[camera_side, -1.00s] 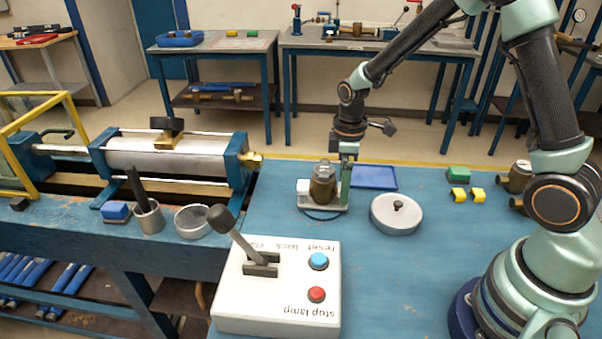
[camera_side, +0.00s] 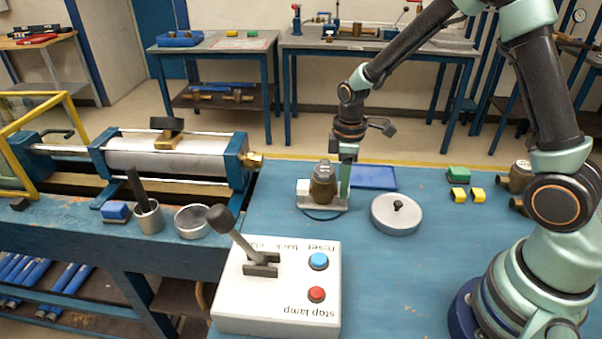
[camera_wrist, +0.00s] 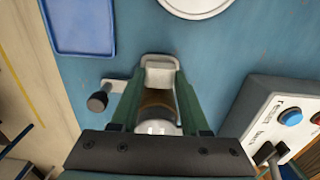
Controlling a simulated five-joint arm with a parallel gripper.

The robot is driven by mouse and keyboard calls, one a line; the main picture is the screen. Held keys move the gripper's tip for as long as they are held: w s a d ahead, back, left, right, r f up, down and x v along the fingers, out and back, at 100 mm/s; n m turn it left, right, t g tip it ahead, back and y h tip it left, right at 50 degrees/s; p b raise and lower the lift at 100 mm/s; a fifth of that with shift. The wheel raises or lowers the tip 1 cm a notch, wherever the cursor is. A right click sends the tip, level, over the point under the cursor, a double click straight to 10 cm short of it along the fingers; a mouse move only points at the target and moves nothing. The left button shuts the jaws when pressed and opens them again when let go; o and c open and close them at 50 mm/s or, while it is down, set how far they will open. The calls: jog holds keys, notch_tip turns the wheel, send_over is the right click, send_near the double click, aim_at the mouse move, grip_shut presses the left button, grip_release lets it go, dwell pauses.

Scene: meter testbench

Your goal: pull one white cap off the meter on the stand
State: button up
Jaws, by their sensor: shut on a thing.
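The brass-brown meter (camera_side: 322,184) stands upright on a pale stand (camera_side: 324,208) on the blue bench. A white cap (camera_side: 303,187) sits on its left side. My gripper (camera_side: 345,190) points down at the meter's right side, its near finger hiding what it holds in the side view. In the wrist view, my gripper (camera_wrist: 158,82) has its green fingers closed around a second white cap (camera_wrist: 159,73). The brown meter body (camera_wrist: 156,108) shows between the fingers below that cap. I cannot tell whether the held cap is still seated.
A blue tray (camera_side: 375,177) lies behind right of the meter. A round grey lid (camera_side: 397,215) is right, a control box (camera_side: 277,287) in front. Green (camera_side: 458,174) and yellow blocks (camera_side: 459,194) lie further right. A black-knobbed clamp (camera_wrist: 98,101) stands beside my finger.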

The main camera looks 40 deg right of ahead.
jog(key=shift+r, duration=0.15)
jog(key=shift+r, duration=0.35)
jog(key=shift+r, duration=0.35)
jog(key=shift+r, duration=0.35)
jog(key=shift+r, duration=0.55)
jog(key=shift+r, duration=2.2)
